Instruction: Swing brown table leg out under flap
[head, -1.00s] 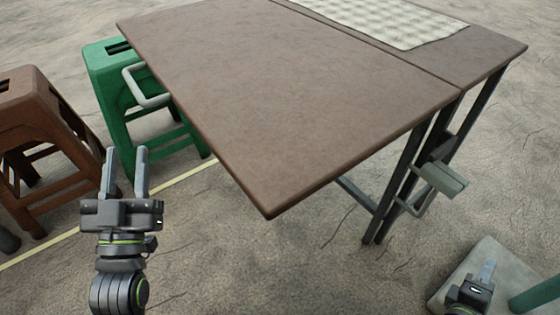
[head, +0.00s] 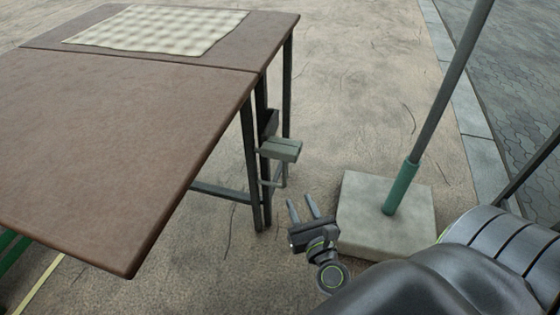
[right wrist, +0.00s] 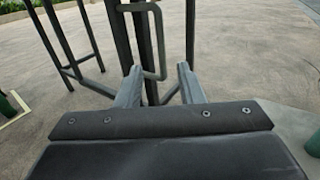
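The brown table's flap (head: 120,150) is level at the left of the head view. Dark metal legs (head: 251,160) stand close together under its right side, and a low bar (head: 220,193) runs left from them. A grey block with a looped handle (head: 281,150) sticks out right of these legs. My right gripper (head: 300,202) is open and empty, low and to the right of the legs, pointing toward them. In the right wrist view, a grey loop handle (right wrist: 160,45) and dark posts show beyond the open fingers (right wrist: 158,70). My left gripper is out of view.
A pale square base (head: 360,225) with a green-sleeved pole (head: 400,188) stands just right of my right gripper. A checked cloth (head: 150,28) lies on the far tabletop. Open ground lies behind the base, up to a kerb.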

